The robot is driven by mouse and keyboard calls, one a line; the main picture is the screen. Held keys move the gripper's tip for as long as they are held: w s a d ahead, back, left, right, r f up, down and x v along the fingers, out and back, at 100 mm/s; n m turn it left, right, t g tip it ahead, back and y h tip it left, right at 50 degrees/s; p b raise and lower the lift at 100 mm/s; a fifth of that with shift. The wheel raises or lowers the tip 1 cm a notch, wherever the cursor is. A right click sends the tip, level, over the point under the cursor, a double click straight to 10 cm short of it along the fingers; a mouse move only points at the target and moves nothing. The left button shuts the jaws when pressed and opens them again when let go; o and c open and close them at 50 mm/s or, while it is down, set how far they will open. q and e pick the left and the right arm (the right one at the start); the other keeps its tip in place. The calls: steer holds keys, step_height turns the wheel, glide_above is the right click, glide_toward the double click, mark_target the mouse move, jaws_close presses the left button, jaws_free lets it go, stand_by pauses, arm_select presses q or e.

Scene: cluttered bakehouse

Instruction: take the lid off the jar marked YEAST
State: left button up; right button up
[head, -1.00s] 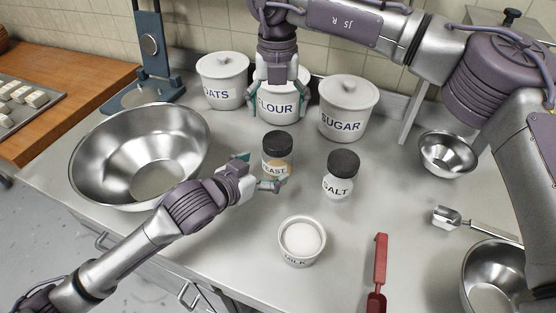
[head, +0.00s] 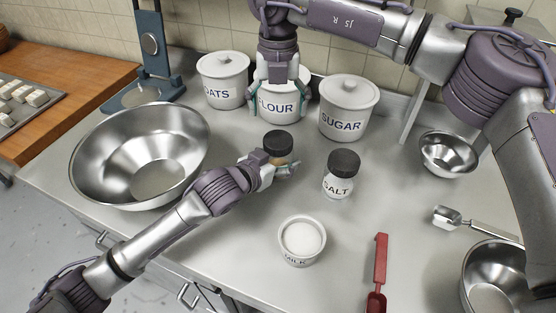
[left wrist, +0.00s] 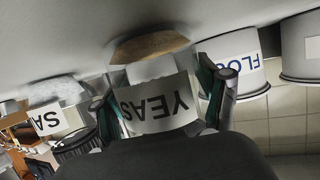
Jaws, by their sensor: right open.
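The YEAST jar (head: 281,160) stands upright on the steel counter with its black lid (head: 277,143) on. Its label (left wrist: 160,105) shows upside down in the left wrist view. My left gripper (head: 285,171) is at the jar's body, below the lid, and hides most of the label in the head view. In the left wrist view its teal-padded fingers (left wrist: 158,98) lie on both sides of the jar; whether they press on it I cannot tell. My right gripper (head: 279,108) is open in front of the FLOUR canister (head: 280,88), one finger toward each side.
The SALT jar (head: 338,187) stands close to the right of the YEAST jar. The MILK cup (head: 301,258) is in front, the large steel bowl (head: 90,150) to the left. OATS (head: 224,93) and SUGAR (head: 345,122) canisters stand behind. A red-handled tool (head: 380,262) lies at front right.

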mark_target(278, 139)
arm_select(q)
jaws_close()
arm_select(e)
steer(key=m, duration=0.8)
steer(key=shift+f+m, duration=0.15)
steer(key=shift+m, duration=0.25)
steer(key=shift+f, duration=3.9)
